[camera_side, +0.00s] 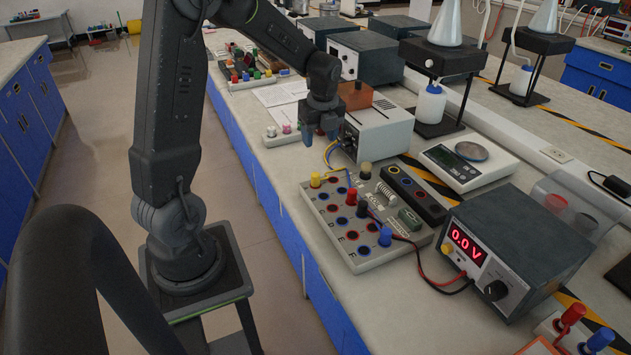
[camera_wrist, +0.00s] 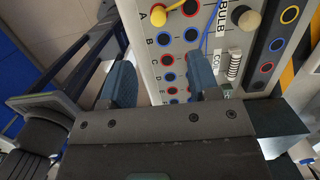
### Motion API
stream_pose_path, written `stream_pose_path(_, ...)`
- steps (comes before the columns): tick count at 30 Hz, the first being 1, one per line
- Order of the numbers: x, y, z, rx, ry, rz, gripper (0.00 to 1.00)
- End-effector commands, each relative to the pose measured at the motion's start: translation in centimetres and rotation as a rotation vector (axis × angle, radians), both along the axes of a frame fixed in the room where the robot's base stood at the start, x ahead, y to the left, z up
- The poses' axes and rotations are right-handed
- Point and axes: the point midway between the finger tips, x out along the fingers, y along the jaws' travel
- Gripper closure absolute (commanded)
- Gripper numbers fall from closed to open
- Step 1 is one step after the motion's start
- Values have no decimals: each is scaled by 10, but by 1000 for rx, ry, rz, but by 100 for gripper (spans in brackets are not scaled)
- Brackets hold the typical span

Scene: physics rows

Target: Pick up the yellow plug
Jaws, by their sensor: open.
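The yellow plug (camera_side: 315,180) stands in the back-left corner of a grey circuit board (camera_side: 378,259) on the bench. In the wrist view the yellow plug (camera_wrist: 158,15) shows near the top edge, by the letter A. A yellow lead runs from it to the right. My gripper (camera_side: 321,132) is above the bench, higher than the plug and just behind it in the side view. In the wrist view my gripper (camera_wrist: 161,82) has its two fingers apart with nothing between them. The plug lies beyond the fingertips.
Black plugs (camera_side: 362,207), a coil (camera_side: 387,194) and a blue plug (camera_side: 385,236) stand on the board. A power supply (camera_side: 510,250) reading 0.0 V is at its right. A grey box (camera_side: 378,130) stands close beside my gripper. A scale (camera_side: 468,163) sits further back.

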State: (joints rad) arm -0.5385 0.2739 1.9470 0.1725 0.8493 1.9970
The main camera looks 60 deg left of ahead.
Motion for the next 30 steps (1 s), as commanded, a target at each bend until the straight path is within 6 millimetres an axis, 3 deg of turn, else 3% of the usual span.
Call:
stream_pose_path(12,-1,10,-71,-3,6,-3,44)
stream_pose_path(20,-2,12,-90,-3,5,-3,44)
stream_pose_path(30,-4,15,-132,-2,2,-3,44)
